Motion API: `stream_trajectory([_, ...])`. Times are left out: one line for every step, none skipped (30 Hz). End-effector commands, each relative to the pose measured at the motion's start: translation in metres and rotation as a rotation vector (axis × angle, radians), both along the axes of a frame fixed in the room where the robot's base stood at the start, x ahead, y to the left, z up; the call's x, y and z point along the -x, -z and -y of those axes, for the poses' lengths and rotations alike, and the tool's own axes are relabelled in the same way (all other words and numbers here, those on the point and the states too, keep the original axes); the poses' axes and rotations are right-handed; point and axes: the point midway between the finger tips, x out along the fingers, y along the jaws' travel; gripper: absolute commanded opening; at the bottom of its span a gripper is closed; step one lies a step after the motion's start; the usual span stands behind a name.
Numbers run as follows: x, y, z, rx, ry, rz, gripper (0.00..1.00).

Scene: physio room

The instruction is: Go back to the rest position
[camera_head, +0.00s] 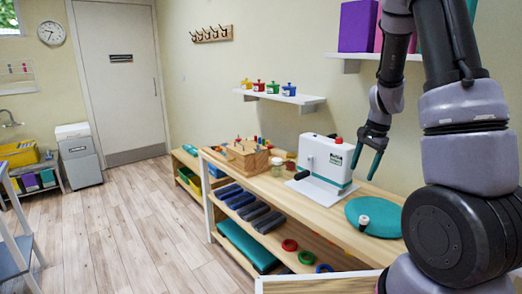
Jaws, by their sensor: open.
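My gripper (365,160) hangs at the end of my arm on the right side of the head view, fingers pointing down. Its teal-tipped fingers are apart, with nothing seen between them. It appears above the wooden bench (385,252), close to a white device with a red knob (325,160). I cannot tell the exact gap between gripper and device.
A teal round pad (388,222) with a small white-and-black object lies at the bench's near end. A wooden block box (248,157) stands farther back. A wall shelf (300,101) holds several small pots. Open wooden floor (130,230) lies left.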

Motion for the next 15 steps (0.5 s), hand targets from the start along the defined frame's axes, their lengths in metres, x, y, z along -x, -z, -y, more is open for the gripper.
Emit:
stream_trajectory([0.004, -0.027, -0.011, -0.024, -0.035, 0.045, 0.71])
stream_trajectory([0.007, -0.040, -0.016, -0.035, -0.057, 0.065, 0.71])
stream_trajectory([0.012, -0.057, -0.023, -0.046, -0.086, 0.093, 0.71])
stream_trajectory([0.017, -0.069, -0.029, -0.053, -0.108, 0.113, 0.71])
stream_trajectory([0.021, -0.081, -0.034, -0.059, -0.131, 0.134, 0.71])
stream_trajectory([0.028, -0.097, -0.040, -0.065, -0.163, 0.162, 0.71])
stream_trajectory([0.034, -0.109, -0.045, -0.066, -0.187, 0.184, 0.71])
stream_trajectory([0.040, -0.120, -0.049, -0.068, -0.210, 0.205, 0.71])
stream_trajectory([0.048, -0.135, -0.055, -0.068, -0.240, 0.233, 0.71])
stream_trajectory([0.055, -0.146, -0.059, -0.065, -0.264, 0.254, 0.71])
stream_trajectory([0.062, -0.156, -0.063, -0.061, -0.289, 0.276, 0.71])
stream_trajectory([0.072, -0.169, -0.067, -0.054, -0.320, 0.304, 0.71])
stream_trajectory([0.080, -0.179, -0.071, -0.047, -0.343, 0.325, 0.71])
stream_trajectory([0.088, -0.188, -0.074, -0.038, -0.366, 0.346, 0.71])
stream_trajectory([0.099, -0.199, -0.078, -0.025, -0.397, 0.373, 0.71])
